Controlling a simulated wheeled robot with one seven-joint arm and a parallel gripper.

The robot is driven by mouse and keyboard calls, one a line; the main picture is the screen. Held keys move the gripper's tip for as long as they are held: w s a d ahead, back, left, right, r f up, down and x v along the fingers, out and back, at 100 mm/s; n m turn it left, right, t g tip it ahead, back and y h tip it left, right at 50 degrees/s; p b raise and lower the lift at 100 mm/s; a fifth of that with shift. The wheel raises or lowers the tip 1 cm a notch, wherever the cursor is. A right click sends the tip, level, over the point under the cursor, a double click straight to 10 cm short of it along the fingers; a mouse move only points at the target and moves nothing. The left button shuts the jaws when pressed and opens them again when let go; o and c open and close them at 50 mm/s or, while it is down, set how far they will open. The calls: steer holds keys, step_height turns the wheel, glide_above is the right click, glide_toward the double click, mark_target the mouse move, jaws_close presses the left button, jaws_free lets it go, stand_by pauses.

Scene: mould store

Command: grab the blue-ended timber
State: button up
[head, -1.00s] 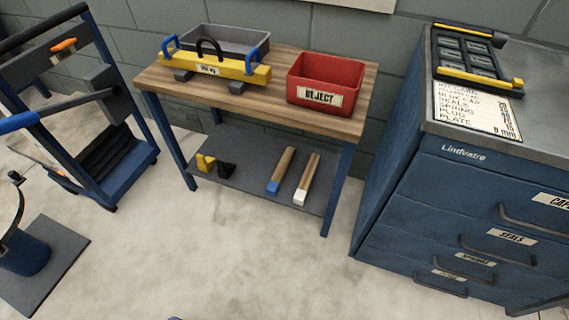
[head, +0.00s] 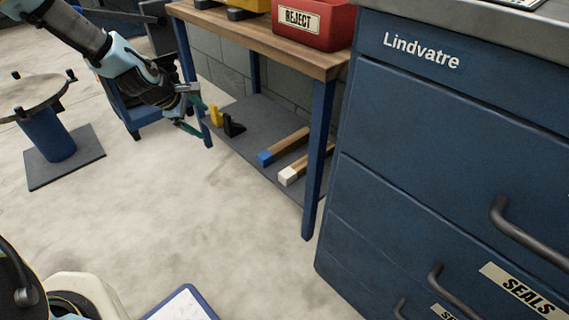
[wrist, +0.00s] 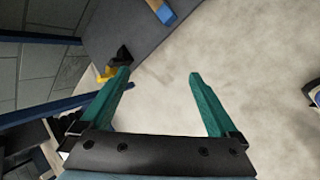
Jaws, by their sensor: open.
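The blue-ended timber (head: 283,147) lies on the lower shelf (head: 250,118) of the workbench, its blue end toward the shelf's front edge. Its blue end also shows at the top of the wrist view (wrist: 166,14). A white-ended timber (head: 296,169) lies beside it, to the right. My gripper (head: 193,128) is open and empty, left of the timber and near the bench's front left leg. In the wrist view its two green fingers (wrist: 160,75) are spread apart, with shelf edge and floor beyond them.
A yellow piece (head: 215,114) and a black piece (head: 233,126) stand on the shelf between my gripper and the timber. The bench's front right leg (head: 319,150) and blue drawer cabinet (head: 430,150) stand to the right. The wooden bench top (head: 270,43) overhangs the shelf.

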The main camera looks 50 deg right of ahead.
steer(key=s+d+f+n+h+b, duration=0.25)
steer(key=d+f+n+b, duration=0.4)
steer(key=d+f, duration=0.65)
steer(key=n+h+b, duration=0.3)
steer(key=n+b, duration=0.2)
steer(key=b, duration=0.4)
glide_toward(285, 143)
steer(key=shift+n+b+x, duration=0.25)
steer(key=shift+b+x, duration=0.75)
steer(key=shift+w+d+f, duration=0.25)
steer(key=shift+w+d, duration=0.05)
steer(key=shift+d, duration=0.2)
steer(key=b+x, duration=0.2)
steer(key=x, duration=0.1)
steer(key=b+x, duration=0.1)
steer(key=shift+s+d+f+b, duration=0.15)
steer(key=shift+d+f+b, duration=0.15)
steer(key=shift+b, duration=0.1)
steer(key=shift+d, duration=0.3)
steer(key=shift+r, duration=0.1)
jaws_close()
